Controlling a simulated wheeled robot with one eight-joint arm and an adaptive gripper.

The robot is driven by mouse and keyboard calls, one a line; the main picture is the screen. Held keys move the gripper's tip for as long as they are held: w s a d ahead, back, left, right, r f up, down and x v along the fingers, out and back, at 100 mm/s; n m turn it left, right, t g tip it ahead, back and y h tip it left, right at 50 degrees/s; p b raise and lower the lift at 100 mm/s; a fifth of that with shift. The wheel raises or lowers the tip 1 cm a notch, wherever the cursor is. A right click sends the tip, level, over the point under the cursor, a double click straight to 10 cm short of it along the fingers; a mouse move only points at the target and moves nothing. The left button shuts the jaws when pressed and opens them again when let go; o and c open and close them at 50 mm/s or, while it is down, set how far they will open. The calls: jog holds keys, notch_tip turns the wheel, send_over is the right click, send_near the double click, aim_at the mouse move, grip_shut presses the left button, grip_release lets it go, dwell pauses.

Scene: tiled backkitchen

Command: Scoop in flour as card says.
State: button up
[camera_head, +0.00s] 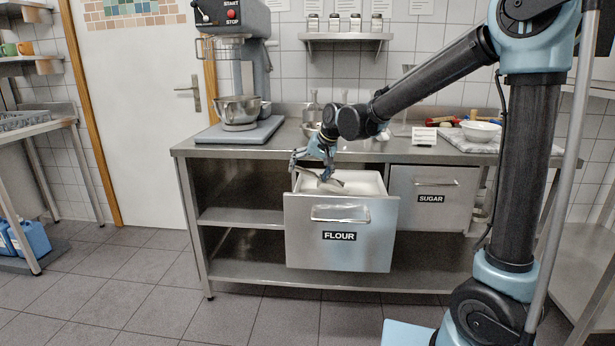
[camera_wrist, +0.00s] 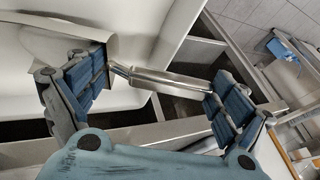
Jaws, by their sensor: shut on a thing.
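The FLOUR drawer (camera_head: 370,225) is pulled open below the counter, with white flour (camera_head: 362,183) in it. My gripper (camera_head: 318,160) is over the drawer's left part, pointing down. It is shut on the metal handle (camera_wrist: 165,80) of what looks like a scoop (camera_head: 330,186); its head lies at or just above the flour, and I cannot tell how much it holds. In the wrist view, the blue finger pads of my gripper (camera_wrist: 158,88) sit at both ends of the handle. A small white card (camera_head: 424,133) stands on the counter; its text is too small to read.
The SUGAR drawer (camera_head: 440,205) is shut, to the right. A stand mixer (camera_head: 232,60) with a metal bowl (camera_head: 238,112) stands at the counter's left. A white bowl (camera_head: 481,132) is on a cloth at the right. Jars (camera_head: 334,22) stand on the wall shelf.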

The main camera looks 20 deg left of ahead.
jog(key=shift+r, duration=3)
notch_tip(320, 180, up, 12)
jog(key=t+h, duration=0.1)
jog(key=h, duration=0.2)
jog(key=shift+n, duration=0.4)
